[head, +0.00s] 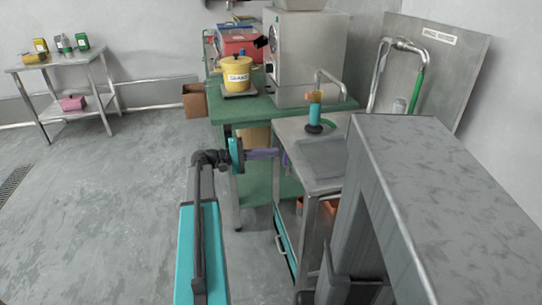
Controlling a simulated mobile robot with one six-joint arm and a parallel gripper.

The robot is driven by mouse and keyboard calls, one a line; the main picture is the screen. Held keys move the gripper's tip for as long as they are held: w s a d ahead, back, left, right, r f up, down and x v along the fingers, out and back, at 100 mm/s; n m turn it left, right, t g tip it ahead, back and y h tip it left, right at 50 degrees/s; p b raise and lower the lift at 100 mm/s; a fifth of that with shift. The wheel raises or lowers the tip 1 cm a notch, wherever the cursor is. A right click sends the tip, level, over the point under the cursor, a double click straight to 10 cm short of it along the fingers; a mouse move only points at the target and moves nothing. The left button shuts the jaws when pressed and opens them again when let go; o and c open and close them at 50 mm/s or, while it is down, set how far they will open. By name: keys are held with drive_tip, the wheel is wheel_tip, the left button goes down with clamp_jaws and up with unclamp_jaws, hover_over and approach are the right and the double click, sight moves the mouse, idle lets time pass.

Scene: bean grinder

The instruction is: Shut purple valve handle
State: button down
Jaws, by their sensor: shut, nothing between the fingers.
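My gripper (278,153) reaches in from the left at the end of my teal and black arm and points right. Its fingers are shut and empty. A small purple piece that looks like the valve handle (285,159) shows right at the fingertips, by the left edge of the steel sink bench (300,176). Most of it is hidden or too small to make out. I cannot tell whether the fingers touch it, nor how the handle is turned.
A teal and orange grinder (315,112) stands on the steel bench. Behind it, a green table (226,107) holds a yellow pot (237,72) and a steel machine (305,60). A grey slab-like structure (420,150) blocks the right foreground. Floor on the left is clear.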

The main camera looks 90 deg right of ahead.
drive_tip(key=d+v, duration=0.1)
drive_tip(key=v, duration=0.9)
drive_tip(key=shift+w, duration=0.25)
